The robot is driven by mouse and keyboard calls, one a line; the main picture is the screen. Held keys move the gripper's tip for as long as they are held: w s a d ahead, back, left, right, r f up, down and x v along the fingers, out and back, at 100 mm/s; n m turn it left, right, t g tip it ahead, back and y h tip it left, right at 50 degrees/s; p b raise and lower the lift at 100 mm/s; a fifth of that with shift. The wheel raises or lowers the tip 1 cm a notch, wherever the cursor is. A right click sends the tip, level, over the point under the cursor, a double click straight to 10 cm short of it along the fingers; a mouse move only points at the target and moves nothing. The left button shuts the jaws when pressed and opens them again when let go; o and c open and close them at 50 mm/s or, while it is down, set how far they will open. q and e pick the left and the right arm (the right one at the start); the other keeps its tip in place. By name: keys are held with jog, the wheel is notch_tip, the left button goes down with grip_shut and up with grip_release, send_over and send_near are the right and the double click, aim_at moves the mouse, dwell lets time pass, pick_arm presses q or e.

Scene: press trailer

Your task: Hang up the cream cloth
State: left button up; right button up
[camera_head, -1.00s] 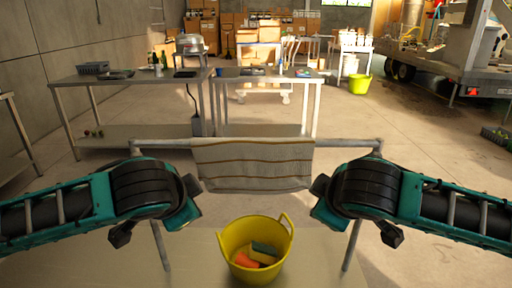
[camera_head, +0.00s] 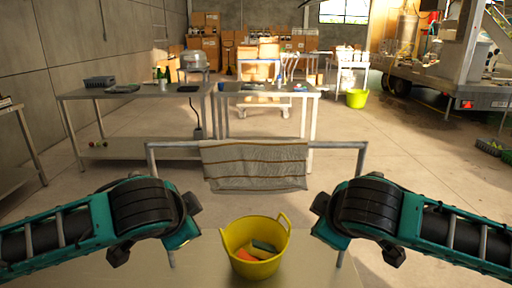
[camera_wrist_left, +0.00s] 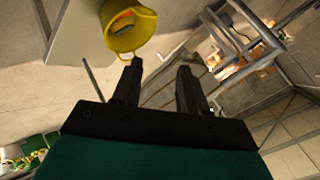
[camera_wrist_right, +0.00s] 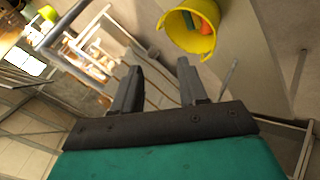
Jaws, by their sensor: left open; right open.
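The cream cloth (camera_head: 254,168) with brown stripes hangs draped over the horizontal bar of a grey metal rail (camera_head: 335,145) in the head view. It sits near the middle of the bar and its lower edge is slightly uneven. My left gripper (camera_wrist_left: 160,67) is open and empty, below and left of the cloth in the head view. My right gripper (camera_wrist_right: 158,67) is open and empty, below and right of it. Neither touches the cloth. The back side of the cloth is hidden.
A yellow bucket (camera_head: 235,242) holding orange, yellow and green items stands in front of the rail, between my arms. Two metal tables (camera_head: 135,92) with items on them stand behind. A trailer (camera_head: 490,95) is at the back right. Open floor lies right of the rail.

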pick_arm(q)
jog(key=shift+w, duration=0.1)
pick_arm(e)
jog(key=shift+w, duration=0.1)
